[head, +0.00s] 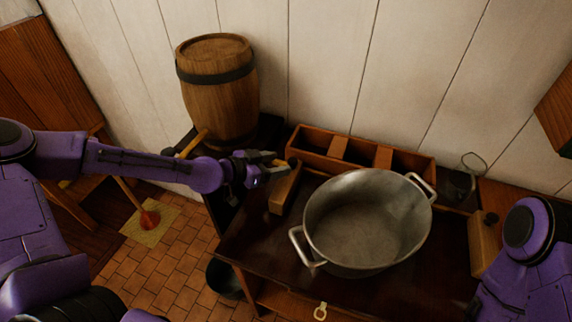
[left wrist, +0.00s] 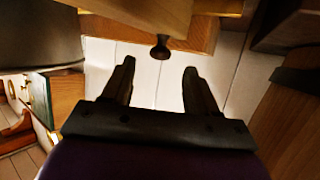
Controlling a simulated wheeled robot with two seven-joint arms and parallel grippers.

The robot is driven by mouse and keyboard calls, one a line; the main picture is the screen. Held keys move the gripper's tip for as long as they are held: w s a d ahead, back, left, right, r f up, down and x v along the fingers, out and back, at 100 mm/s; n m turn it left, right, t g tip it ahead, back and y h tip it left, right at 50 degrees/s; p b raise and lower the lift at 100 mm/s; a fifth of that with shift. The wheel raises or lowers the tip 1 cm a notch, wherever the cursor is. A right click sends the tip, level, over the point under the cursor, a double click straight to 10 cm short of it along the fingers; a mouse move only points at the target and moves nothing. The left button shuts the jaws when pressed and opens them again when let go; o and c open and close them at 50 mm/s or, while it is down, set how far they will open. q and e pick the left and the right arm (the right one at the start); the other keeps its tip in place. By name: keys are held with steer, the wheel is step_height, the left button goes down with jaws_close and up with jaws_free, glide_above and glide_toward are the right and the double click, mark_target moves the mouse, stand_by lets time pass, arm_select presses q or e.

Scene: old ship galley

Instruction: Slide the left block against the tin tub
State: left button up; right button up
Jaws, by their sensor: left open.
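The tin tub (head: 366,220), a wide grey metal pot with two side handles, stands on the dark table. The left block (head: 284,192) is a wooden block with a dark knob, left of the tub; a narrow strip of table shows between them. My left gripper (head: 278,164) is open at the block's far end, by its knob. In the left wrist view, the block (left wrist: 140,14) and knob (left wrist: 159,46) lie just beyond the open, empty fingers (left wrist: 159,68), and the tub (left wrist: 40,42) is at the left. The right block (head: 483,246) stands right of the tub. My right gripper is not in view.
A wooden divided box (head: 340,150) stands along the wall behind the tub. A barrel (head: 218,95) stands at the back left, behind my left arm. A dark pot (head: 458,185) with a ring handle is at the back right. The table (head: 255,235) is bare at front left.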

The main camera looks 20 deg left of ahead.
mark_target(289, 161)
arm_select(q)
steer(key=x, duration=0.3)
steer(key=shift+w+d+f, duration=0.1)
steer(key=shift+w+d, duration=0.2)
steer(key=shift+w, duration=0.05)
jaws_close()
steer(key=d, duration=0.8)
steer(key=shift+b, duration=0.3)
jaws_free()
steer(key=shift+s, duration=0.1)
steer(key=shift+a, duration=0.1)
